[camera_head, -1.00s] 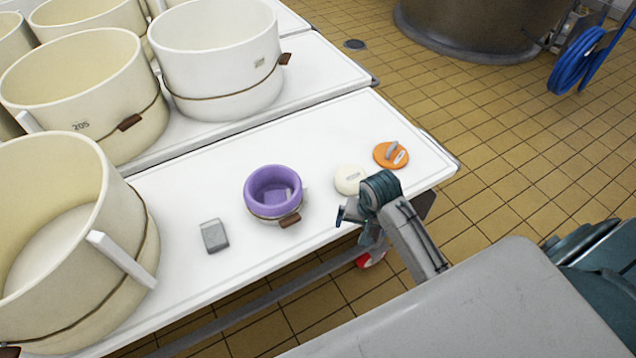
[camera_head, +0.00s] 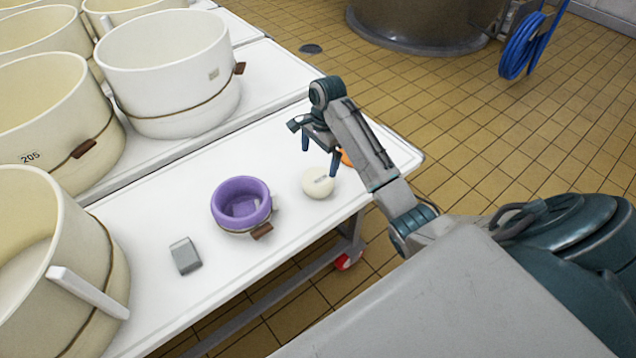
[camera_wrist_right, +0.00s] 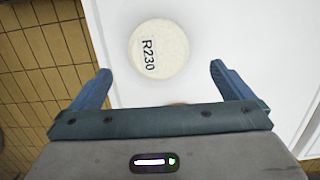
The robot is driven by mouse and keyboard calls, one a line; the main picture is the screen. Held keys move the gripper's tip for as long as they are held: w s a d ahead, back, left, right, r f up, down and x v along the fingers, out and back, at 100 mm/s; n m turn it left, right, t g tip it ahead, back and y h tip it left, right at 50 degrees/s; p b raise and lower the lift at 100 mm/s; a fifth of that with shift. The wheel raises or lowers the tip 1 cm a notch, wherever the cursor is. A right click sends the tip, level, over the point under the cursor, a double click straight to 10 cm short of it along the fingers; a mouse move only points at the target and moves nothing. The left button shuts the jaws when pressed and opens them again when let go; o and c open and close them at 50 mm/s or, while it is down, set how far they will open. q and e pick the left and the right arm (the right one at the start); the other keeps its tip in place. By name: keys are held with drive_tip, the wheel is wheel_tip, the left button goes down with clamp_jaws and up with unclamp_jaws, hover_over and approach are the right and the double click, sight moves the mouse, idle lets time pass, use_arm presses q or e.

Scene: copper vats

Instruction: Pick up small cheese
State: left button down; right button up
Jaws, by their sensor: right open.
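The small cheese (camera_head: 318,182) is a pale cream round with a label, lying flat on the white table (camera_head: 150,218) right of a purple mould. In the right wrist view the cheese (camera_wrist_right: 159,48) shows the label "R230" and lies ahead of and between the spread fingers, apart from both. My right gripper (camera_head: 319,158) is open and empty above the table, just behind and above the cheese in the head view. It also shows in the right wrist view (camera_wrist_right: 161,85). My left gripper is not in view.
A purple mould (camera_head: 241,204) and a grey block (camera_head: 185,256) stand left of the cheese. An orange disc (camera_head: 346,157) is mostly hidden behind my right gripper. Large cream vats (camera_head: 55,265) crowd the left side. The table's front edge is close to the cheese.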

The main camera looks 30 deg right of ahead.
sight(319, 176)
drive_tip(key=f, duration=0.4)
drive_tip(key=shift+s+a+f, duration=0.1)
drive_tip(key=shift+a+f, duration=0.05)
drive_tip(key=shift+a, duration=0.1)
wheel_tip(319, 176, down, 4)
drive_tip(key=shift+s+f+b, duration=0.1)
drive_tip(key=shift+f+b, duration=0.15)
drive_tip(key=shift+b, duration=0.3)
drive_tip(key=shift+f, duration=0.3)
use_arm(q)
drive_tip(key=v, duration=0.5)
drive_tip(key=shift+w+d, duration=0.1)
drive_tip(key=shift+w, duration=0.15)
use_arm(e)
drive_tip(key=c, duration=1.1)
